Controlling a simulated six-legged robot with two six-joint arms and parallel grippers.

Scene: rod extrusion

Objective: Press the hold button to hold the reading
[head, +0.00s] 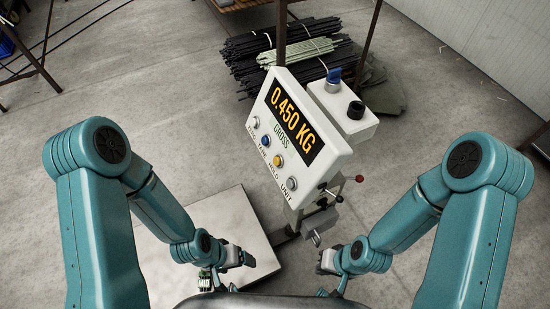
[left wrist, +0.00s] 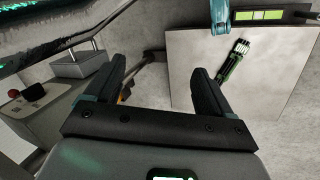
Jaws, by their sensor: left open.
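The scale's indicator panel (head: 297,125) reads 0.450 KG GROSS. Its slanted face has labelled buttons in a row below the display. The yellow hold button (head: 278,160) sits between the blue tare button (head: 265,140) and the grey unit button (head: 291,184). My left gripper (head: 246,260) is below and left of the panel, over the platform and apart from the buttons. In the left wrist view it is open (left wrist: 158,68), with nothing between its fingers. My right gripper (head: 323,262) is below the panel to the right, small and dark; its jaws cannot be made out.
A pale scale platform (head: 215,218) lies left of the panel, with a small dark green item (left wrist: 235,60) on it. A white box (head: 350,122) with a blue knob and a black knob adjoins the panel. Bundled rods (head: 270,55) lie behind.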

